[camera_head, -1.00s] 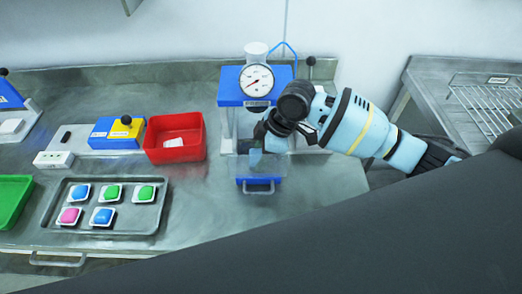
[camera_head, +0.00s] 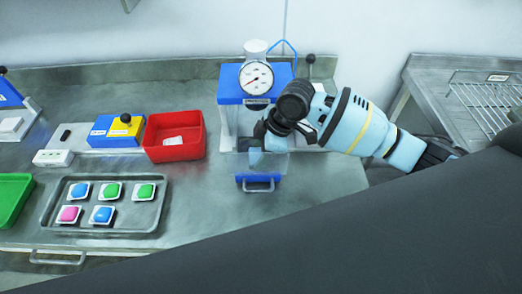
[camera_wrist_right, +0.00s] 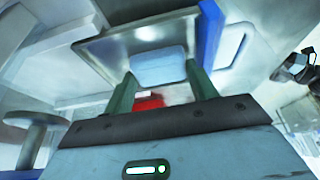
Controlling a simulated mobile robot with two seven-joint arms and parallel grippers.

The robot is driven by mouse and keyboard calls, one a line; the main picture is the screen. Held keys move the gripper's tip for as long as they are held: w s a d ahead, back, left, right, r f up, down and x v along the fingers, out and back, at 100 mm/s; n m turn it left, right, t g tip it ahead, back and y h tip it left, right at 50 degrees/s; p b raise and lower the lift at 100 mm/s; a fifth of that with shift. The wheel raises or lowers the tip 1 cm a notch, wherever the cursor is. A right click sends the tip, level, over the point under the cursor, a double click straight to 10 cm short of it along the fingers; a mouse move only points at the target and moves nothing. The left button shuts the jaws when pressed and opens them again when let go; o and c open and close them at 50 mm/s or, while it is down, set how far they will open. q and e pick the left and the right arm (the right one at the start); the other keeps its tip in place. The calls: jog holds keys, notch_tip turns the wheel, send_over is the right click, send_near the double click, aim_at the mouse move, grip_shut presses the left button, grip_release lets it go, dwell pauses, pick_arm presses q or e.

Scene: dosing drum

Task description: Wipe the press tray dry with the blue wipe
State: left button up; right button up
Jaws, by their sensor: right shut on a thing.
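The press (camera_head: 241,82), blue on top with a round dial gauge, stands at the back centre. Its tray (camera_head: 260,184), with a blue front and a metal handle, sticks out below. My right gripper (camera_head: 258,148) reaches in from the right, low over the tray and in front of the press. It is shut on the pale blue wipe (camera_head: 256,158), which is partly hidden by the gripper in the head view. In the right wrist view the wipe (camera_wrist_right: 158,67) shows between the dark green fingertips, against the grey metal tray (camera_wrist_right: 140,34). I cannot tell whether moisture is left. My left gripper is out of view.
A red bin (camera_head: 190,151) stands left of the press. A metal tray (camera_head: 112,228) with several coloured square pieces lies front left, beside a green bin (camera_head: 12,203). A blue and yellow block (camera_head: 115,133) sits behind. A wire rack (camera_head: 490,105) is at right. The worktop right of the tray is clear.

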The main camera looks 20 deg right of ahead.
jog(key=shift+s+f, duration=0.1)
jog(key=shift+f, duration=0.15)
dwell(0.4)
jog(key=o, duration=0.9)
jog(key=shift+r, duration=0.1)
jog(key=shift+r, duration=0.4)
jog(key=c, duration=0.8)
jog(key=shift+d+f, duration=0.15)
jog(key=shift+s+d, duration=0.25)
jog(key=shift+d, duration=0.65)
